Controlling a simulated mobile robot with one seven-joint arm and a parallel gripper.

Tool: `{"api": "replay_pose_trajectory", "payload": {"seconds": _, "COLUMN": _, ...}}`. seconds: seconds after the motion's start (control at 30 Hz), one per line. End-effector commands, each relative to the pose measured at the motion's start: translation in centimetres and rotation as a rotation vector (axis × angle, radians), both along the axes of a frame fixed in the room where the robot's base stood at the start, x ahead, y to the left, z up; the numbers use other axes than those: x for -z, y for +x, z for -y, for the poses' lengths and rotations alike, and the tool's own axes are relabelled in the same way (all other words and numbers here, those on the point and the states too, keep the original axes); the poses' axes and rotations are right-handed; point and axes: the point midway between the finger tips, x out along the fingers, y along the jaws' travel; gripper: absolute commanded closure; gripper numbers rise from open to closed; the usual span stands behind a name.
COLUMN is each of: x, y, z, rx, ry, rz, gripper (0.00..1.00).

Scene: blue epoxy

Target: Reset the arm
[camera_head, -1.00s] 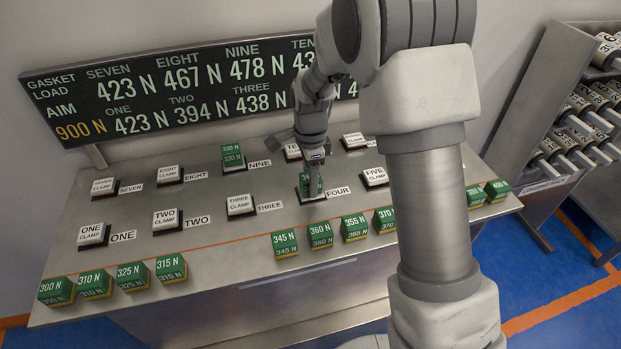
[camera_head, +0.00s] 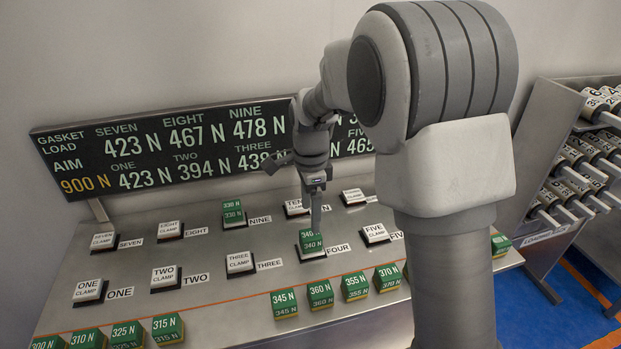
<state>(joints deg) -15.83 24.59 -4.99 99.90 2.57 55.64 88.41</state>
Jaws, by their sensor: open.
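My gripper (camera_head: 316,222) is open and points down just above the green 340 N block (camera_head: 311,241). That block sits on the clamp pad at the FOUR label (camera_head: 339,248). From this angle I cannot tell whether the fingertips are clear of the block or still beside it. My arm reaches in from the right and hides part of the board and of the bench's right side.
The metal bench (camera_head: 215,265) carries white clamp pads, a green 330 N block (camera_head: 233,213) at NINE, and a front row of green blocks (camera_head: 320,294). A dark load board (camera_head: 170,150) stands behind. A rack of rollers (camera_head: 570,180) stands at right.

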Motion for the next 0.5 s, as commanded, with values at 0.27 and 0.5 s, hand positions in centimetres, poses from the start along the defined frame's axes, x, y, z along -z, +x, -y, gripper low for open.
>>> {"api": "replay_pose_trajectory", "payload": {"seconds": 0.27, "x": -6.2, "y": 0.1, "z": -0.1, "rx": -0.001, "ry": 0.001, "rz": 0.004, "gripper": 0.16}}
{"api": "replay_pose_trajectory", "payload": {"seconds": 0.5, "x": -8.4, "y": 0.0, "z": 0.0, "rx": -0.005, "ry": 0.001, "rz": 0.003, "gripper": 0.16}}
